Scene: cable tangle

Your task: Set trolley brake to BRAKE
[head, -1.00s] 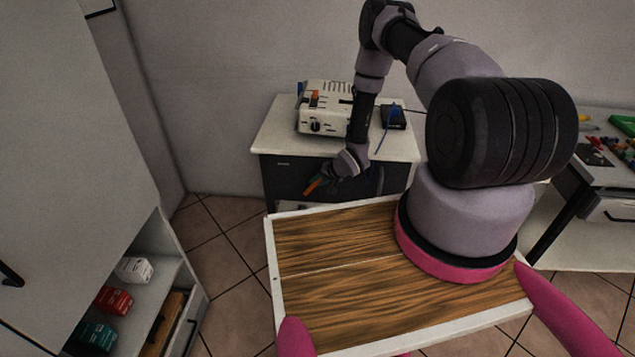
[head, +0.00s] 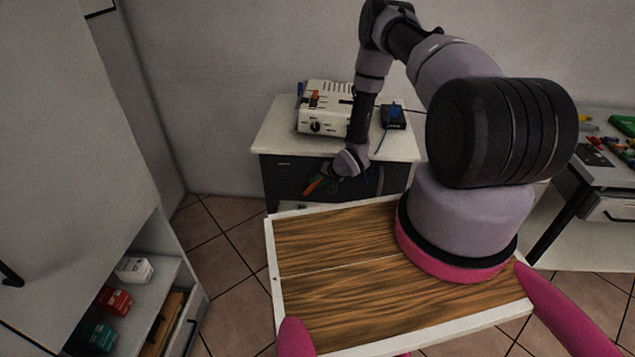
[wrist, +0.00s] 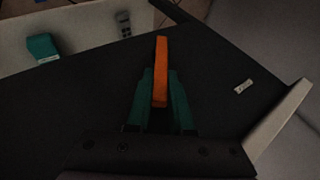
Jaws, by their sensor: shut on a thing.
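The trolley (head: 277,140) has a white top and a dark front, and stands against the back wall. An orange lever-like piece (wrist: 161,62) shows between the green fingertips of my gripper (wrist: 159,90) in the wrist view. My gripper is shut on it, and its far end sticks out past the fingertips. In the head view my gripper (head: 318,185) is in front of the trolley's dark front, below the top's edge, with the orange piece (head: 313,185) at its tips. The base of the orange piece is hidden by the fingers. I cannot read any brake marking.
A white device (head: 323,110) with knobs and a dark box (head: 394,117) with a blue cable stand on the trolley. A small pale label (wrist: 243,86) is on the dark surface. A shelf unit (head: 160,290) is at left, a cluttered table (head: 606,165) at right.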

